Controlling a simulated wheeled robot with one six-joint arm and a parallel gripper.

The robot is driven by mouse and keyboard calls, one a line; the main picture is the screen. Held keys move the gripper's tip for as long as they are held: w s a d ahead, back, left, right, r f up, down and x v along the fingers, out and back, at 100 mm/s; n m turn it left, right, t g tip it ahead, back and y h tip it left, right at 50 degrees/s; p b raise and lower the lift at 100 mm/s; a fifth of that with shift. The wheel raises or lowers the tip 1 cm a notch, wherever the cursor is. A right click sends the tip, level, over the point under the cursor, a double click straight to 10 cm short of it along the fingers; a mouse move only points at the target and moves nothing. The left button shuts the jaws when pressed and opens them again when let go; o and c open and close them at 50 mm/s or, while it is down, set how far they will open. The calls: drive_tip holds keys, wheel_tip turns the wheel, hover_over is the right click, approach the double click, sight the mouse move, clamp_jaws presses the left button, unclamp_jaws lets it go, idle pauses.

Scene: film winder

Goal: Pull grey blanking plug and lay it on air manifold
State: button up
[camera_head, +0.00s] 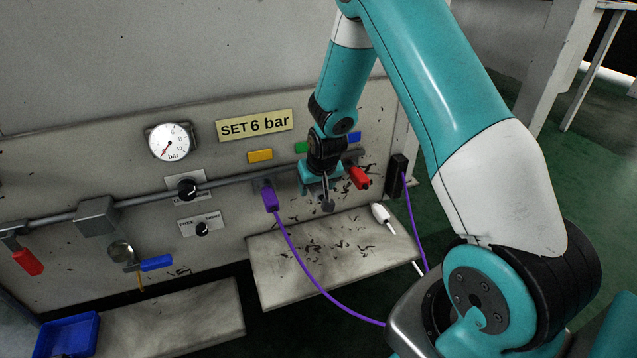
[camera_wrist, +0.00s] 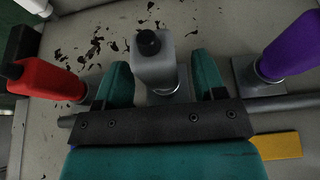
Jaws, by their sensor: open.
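The grey blanking plug (camera_wrist: 155,66), a grey block with a black knob on its outer end, sits on a round fitting in the middle of the wrist view. My open gripper (camera_wrist: 160,65) has one teal finger on each side of it, with a visible gap on both sides. In the head view, my gripper (camera_head: 323,180) is at the wall panel and the plug (camera_head: 327,191) shows only in part below it. A grey pipe (camera_head: 235,183) runs along the panel, with ports on it; I cannot tell which part is called the air manifold.
A purple plug (camera_head: 268,197) with a hose is on the port left of my gripper, and a red handle (camera_head: 359,177) is close on the right. A blue tray (camera_head: 70,334) stands lower left.

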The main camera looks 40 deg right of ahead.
sight(321, 191)
drive_tip(key=shift+c, duration=0.2)
drive_tip(key=c, duration=1.1)
drive_tip(key=shift+o, duration=0.2)
drive_tip(key=shift+s+a+p, duration=0.2)
drive_tip(key=shift+s, duration=0.45)
drive_tip(key=shift+s+a+p, duration=0.2)
drive_tip(key=shift+s, duration=0.45)
drive_tip(key=shift+s, duration=0.2)
drive_tip(key=shift+s+a, duration=0.3)
drive_tip(key=shift+s, duration=0.65)
